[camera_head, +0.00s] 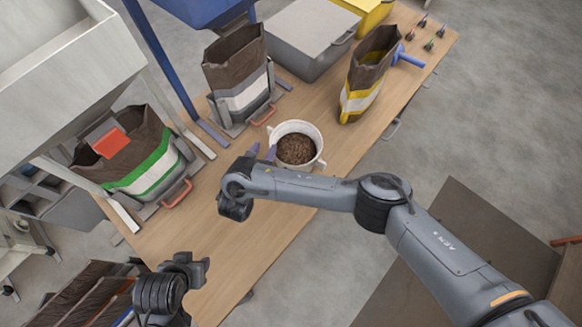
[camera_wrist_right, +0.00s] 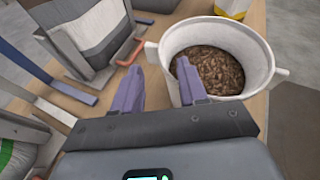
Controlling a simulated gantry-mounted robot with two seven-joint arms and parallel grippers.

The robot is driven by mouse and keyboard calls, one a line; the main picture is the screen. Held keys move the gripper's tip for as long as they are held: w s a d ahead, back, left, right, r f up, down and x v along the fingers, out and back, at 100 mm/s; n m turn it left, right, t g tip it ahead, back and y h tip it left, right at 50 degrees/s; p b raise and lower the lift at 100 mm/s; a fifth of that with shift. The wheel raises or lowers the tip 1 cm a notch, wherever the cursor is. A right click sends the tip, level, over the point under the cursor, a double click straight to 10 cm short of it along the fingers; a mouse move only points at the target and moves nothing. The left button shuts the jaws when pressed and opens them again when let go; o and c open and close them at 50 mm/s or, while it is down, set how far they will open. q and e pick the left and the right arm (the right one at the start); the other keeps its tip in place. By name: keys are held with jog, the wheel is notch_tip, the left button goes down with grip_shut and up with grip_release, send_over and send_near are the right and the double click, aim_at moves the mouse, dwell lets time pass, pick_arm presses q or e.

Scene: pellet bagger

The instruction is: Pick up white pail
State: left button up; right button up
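The white pail (camera_head: 317,138) stands upright on the wooden table, partly filled with brown pellets (camera_head: 296,149). It has a small handle on each side. In the right wrist view, the pail (camera_wrist_right: 262,88) fills the upper right, with one handle (camera_wrist_right: 151,52) towards the fingers. My right gripper (camera_head: 262,152) is open at the pail's left side. In the right wrist view, its purple fingers (camera_wrist_right: 158,85) are apart, one left of the pail and one overlapping its near wall. Contact cannot be told. My left gripper (camera_head: 198,268) is low at the table's near end; its finger opening is unclear.
A green-striped bag (camera_head: 150,170) and a grey-striped bag (camera_head: 240,85) stand in holders with orange handles left of the pail. A yellow-striped bag (camera_head: 365,80) and a grey bin (camera_head: 305,38) stand behind. Bare table (camera_head: 225,245) lies in front.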

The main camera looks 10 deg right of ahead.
jog(key=shift+s+d+f, duration=0.15)
jog(key=shift+d+f, duration=0.05)
jog(key=shift+f, duration=0.35)
jog(key=shift+s+d+f, duration=0.1)
jog(key=shift+d+f, duration=0.05)
jog(key=shift+f, duration=0.4)
jog(key=c, duration=0.7)
jog(key=shift+a, duration=0.1)
grip_shut()
jog(key=shift+r, duration=0.1)
jog(key=w+d+r+p, duration=0.1)
jog(key=w+d+r, duration=0.5)
jog(key=d+r, duration=0.3)
jog(key=shift+w+d+r+p, duration=0.2)
jog(key=shift+d+r+p, duration=0.1)
jog(key=shift+r, duration=1)
